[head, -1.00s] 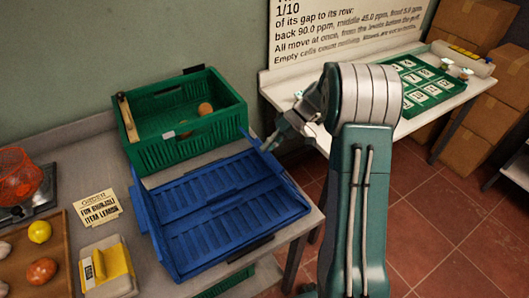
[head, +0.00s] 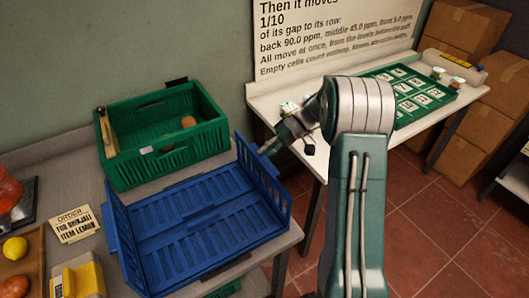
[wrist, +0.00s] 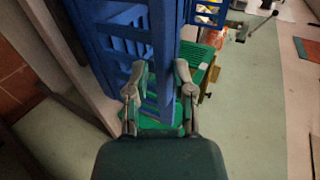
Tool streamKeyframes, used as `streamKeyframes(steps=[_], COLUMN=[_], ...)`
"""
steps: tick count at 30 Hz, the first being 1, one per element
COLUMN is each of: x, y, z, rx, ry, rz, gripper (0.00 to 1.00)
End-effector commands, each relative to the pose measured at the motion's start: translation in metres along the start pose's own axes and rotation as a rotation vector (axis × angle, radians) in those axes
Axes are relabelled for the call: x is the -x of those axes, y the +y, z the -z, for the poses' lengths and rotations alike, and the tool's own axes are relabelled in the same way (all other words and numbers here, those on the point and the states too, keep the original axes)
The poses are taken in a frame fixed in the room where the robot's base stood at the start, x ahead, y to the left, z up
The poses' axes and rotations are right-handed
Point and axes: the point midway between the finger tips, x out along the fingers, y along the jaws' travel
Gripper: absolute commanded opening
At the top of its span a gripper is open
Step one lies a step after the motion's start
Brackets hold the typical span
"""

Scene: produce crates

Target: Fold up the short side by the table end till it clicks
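The blue folding crate (head: 190,232) stands on the grey table. Its short side by the table end (head: 262,178) is raised and looks close to upright. The opposite short side (head: 122,240) is also raised, while the long sides lie low. My gripper (head: 266,149) is at the back upper corner of the short side by the table end. The latch at the corner is too small to make out.
A green crate (head: 165,165) stands close behind the blue one. A white table (head: 270,98) with a green card tray (head: 440,98) stands at the right. The gap between the tables shows floor.

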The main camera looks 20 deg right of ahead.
Motion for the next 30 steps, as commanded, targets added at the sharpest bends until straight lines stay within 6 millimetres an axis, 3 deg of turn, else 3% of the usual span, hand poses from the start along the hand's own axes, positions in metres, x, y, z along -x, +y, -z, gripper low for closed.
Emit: streamKeyframes(steps=[1, 4, 5, 6, 26, 30], x=[-0.006, -0.006, -0.006, -0.006, -0.004, 0.006], y=[0.009, 0.009, 0.009, 0.009, 0.005, 0.005], z=[-0.004, -0.004, -0.004, -0.004, -0.002, -0.002], rx=[-0.019, -0.019, -0.019, -0.019, -0.012, -0.011], ry=[-0.015, -0.015, -0.015, -0.015, -0.010, -0.007], rz=[-0.006, -0.006, -0.006, -0.005, -0.005, -0.005], gripper=[0.00, 0.00, 0.44, 0.51, 0.51, 0.51])
